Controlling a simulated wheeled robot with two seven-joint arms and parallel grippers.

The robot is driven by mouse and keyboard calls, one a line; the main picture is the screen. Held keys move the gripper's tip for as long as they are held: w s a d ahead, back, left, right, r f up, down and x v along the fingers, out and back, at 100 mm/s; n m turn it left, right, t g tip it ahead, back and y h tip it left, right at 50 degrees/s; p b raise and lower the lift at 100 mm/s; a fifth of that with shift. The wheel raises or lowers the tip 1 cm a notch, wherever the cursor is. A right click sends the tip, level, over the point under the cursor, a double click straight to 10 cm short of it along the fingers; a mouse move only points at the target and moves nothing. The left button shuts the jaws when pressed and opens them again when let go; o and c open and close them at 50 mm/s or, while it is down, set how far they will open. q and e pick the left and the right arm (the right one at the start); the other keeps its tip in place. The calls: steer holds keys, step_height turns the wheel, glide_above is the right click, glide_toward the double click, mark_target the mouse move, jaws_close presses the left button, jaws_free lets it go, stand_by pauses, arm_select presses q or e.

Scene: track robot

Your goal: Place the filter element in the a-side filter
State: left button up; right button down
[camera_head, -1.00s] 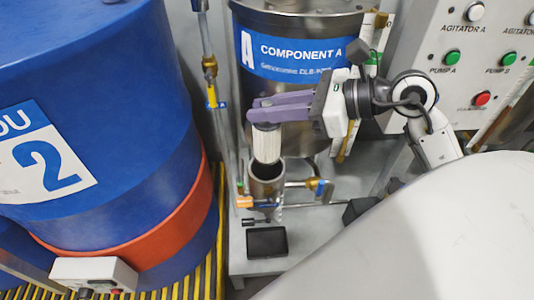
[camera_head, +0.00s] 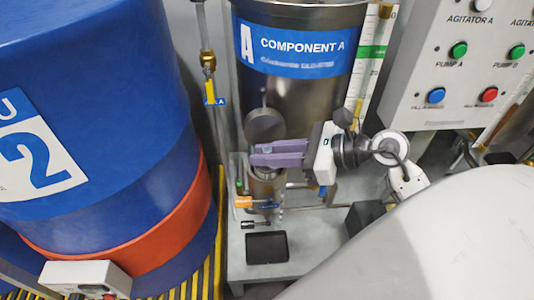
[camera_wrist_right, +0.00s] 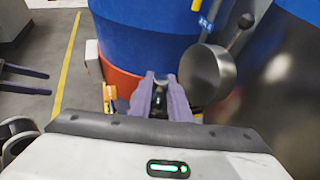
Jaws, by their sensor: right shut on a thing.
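My right gripper (camera_head: 255,154) is shut just above the upright metal filter housing (camera_head: 267,188), in front of the Component A tank (camera_head: 300,95). Its purple fingers also show in the wrist view (camera_wrist_right: 161,82). The white filter element it holds is hidden now; its body appears to be down inside the housing, but how deep it sits I cannot tell. The housing's round grey lid (camera_head: 264,125) stands raised behind the fingers, and it shows at the right in the wrist view (camera_wrist_right: 207,75). My left gripper (camera_wrist_right: 48,82) shows at the wrist view's left edge, fingers apart and empty.
A big blue drum (camera_head: 100,90) with a red band stands close at the left. An orange-handled valve (camera_head: 243,202) and pipes sit beside the housing. A black tray (camera_head: 267,247) lies on the grey base in front. A button panel (camera_head: 460,75) is at the upper right.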

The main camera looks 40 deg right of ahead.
steer(key=shift+f+b, duration=0.55)
steer(key=c, duration=1.7)
jaws_free()
steer(key=shift+o, duration=0.2)
steer(key=shift+r, duration=0.1)
steer(key=shift+r+p, duration=0.35)
steer(key=shift+p, duration=0.1)
steer(key=v, duration=1.2)
steer(key=shift+r+p, duration=0.15)
steer(key=shift+p, duration=0.3)
